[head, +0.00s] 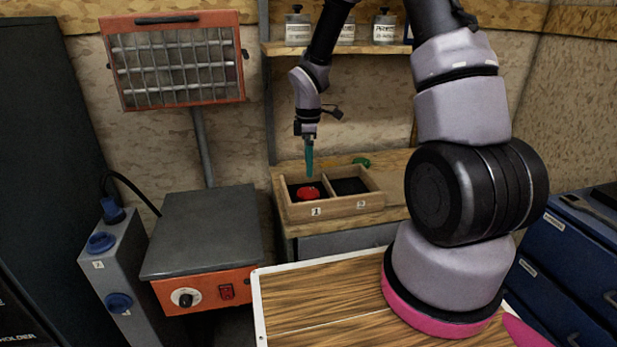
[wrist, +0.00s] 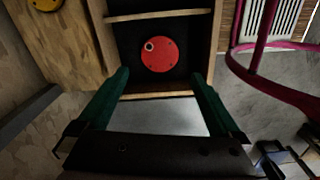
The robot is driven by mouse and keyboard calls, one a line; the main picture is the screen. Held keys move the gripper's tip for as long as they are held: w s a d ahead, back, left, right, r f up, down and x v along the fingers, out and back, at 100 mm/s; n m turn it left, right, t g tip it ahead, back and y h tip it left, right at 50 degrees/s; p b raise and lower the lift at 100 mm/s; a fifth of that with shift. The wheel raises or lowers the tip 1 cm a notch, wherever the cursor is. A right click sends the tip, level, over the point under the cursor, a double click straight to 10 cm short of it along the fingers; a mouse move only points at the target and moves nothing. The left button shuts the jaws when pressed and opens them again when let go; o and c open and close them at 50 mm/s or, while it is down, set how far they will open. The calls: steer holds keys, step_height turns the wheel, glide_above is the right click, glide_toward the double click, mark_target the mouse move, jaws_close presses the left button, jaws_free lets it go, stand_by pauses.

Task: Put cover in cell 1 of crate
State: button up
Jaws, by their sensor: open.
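The cover is a round red disc (head: 308,193) lying in the left compartment of the wooden crate (head: 340,208), the one marked 1. In the wrist view the cover (wrist: 160,55) lies flat on the dark compartment floor, with small bolts and one round hole showing. The compartment marked 2 looks empty in the head view. My gripper (head: 309,172) points down above compartment 1, its green fingers apart from the cover. In the wrist view my gripper (wrist: 160,76) is open with nothing between its fingers.
The crate stands on a wooden bench (head: 397,210) against the wall. A green object (head: 361,161) lies behind the crate. A shelf with several jars (head: 297,27) hangs above. A grey-topped orange unit (head: 205,235) stands to the left.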

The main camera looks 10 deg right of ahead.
steer(key=s+d+r+m+t, duration=0.1)
steer(key=s+d+r+m, duration=0.2)
steer(key=r, duration=0.7)
steer(key=s+d+r+m+t, duration=0.15)
steer(key=s+r+m, duration=0.35)
steer(key=r, duration=0.5)
steer(key=s+d+r+m+t+y, duration=0.1)
steer(key=s+r+m+t, duration=0.3)
steer(key=s+r+m, duration=0.8)
steer(key=shift+s+d+r+t+y, duration=0.15)
steer(key=shift+s+t+y, duration=0.3)
steer(key=shift+s, duration=0.9)
